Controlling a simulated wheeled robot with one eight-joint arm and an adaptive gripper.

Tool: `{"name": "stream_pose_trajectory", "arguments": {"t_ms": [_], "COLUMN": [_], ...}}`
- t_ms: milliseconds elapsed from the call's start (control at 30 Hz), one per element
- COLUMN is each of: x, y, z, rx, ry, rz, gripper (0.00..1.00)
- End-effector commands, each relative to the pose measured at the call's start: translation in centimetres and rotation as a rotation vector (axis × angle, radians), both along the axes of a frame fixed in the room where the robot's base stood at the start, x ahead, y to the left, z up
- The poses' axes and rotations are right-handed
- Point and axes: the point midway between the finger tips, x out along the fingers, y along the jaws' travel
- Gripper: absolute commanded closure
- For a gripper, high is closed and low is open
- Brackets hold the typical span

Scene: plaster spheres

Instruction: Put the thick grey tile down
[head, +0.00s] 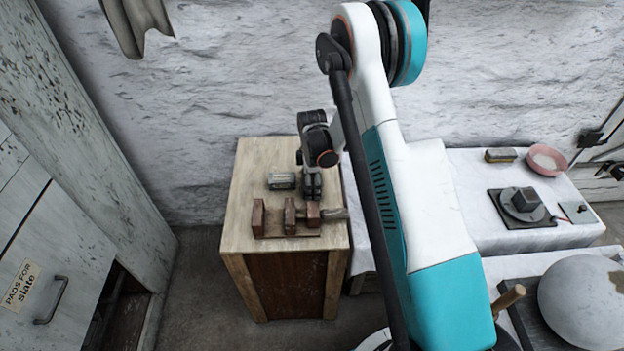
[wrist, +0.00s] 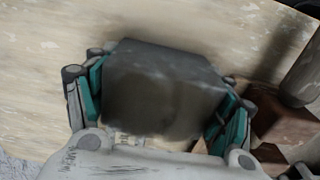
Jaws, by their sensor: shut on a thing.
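The thick grey tile (wrist: 160,90) is a dark, smooth block filling the middle of the wrist view. My gripper (wrist: 160,103) is shut on it, with teal-lined fingers on its left and right sides. In the head view my gripper (head: 312,188) points down over the top of the wooden cabinet (head: 245,215), behind the brown vice. The tile is hard to make out there against the dark fingers. I cannot tell whether its underside touches the cabinet top.
A grey block (head: 281,181) shows just left of my gripper. The brown vice (head: 290,217) stands close in front, its grey cylinder (head: 334,214) to the right. A cloth-covered table (head: 470,210) holds a pink bowl (head: 546,160). The cabinet top's left part is clear.

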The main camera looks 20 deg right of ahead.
Motion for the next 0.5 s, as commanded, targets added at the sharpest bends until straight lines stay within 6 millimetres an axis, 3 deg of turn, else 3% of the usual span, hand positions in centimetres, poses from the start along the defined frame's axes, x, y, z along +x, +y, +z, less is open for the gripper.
{"name": "stream_pose_trajectory", "arguments": {"t_ms": [300, 333, 400, 500], "x": [0.01, 0.01, 0.01, 0.01], "y": [0.0, 0.0, 0.0, 0.0], "z": [-0.22, -0.19, -0.14, -0.13], "rx": [0.0, 0.0, 0.0, 0.0], "ry": [0.0, 0.0, 0.0, 0.0], "rz": [0.0, 0.0, 0.0, 0.0], "gripper": [0.54, 0.18, 0.05, 0.05]}}
